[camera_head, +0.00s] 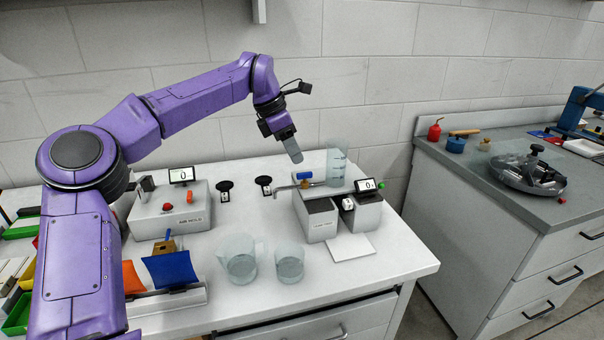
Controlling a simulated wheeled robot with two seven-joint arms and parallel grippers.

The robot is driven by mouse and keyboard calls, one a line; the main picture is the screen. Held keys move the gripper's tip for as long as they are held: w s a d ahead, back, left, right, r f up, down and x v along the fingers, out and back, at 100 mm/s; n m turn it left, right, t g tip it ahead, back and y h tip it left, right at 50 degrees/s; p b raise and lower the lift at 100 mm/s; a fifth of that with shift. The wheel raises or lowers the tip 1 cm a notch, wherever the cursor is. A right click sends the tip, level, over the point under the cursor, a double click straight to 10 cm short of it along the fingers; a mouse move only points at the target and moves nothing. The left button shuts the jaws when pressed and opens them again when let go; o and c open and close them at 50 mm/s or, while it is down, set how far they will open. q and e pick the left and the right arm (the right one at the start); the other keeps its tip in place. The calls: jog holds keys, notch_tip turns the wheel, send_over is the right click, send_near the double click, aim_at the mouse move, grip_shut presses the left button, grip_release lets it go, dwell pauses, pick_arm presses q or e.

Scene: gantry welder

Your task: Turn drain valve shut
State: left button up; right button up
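A drain valve with a small blue handle (304,175) sits beside the foot of a clear graduated cylinder (337,166). Its metal spout runs out to the left over the table. The cylinder stands on a grey and white device (316,217) near the right end of the white table. My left gripper (292,152) hangs just above and slightly left of the blue handle, pointing down. A gap shows between it and the handle. Its fingers overlap into one grey shape, so their opening is unclear. My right gripper is out of view.
Two clear beakers (241,261) (290,264) stand at the table's front. A boxed unit with a red button (168,207) stands at the left. Two black knobs (225,187) (264,183) are left of the spout. A grey bench (480,206) lies right, across a gap.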

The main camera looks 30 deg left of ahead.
aim_at(304, 173)
pick_arm(q)
jog(key=x, duration=0.6)
grip_shut()
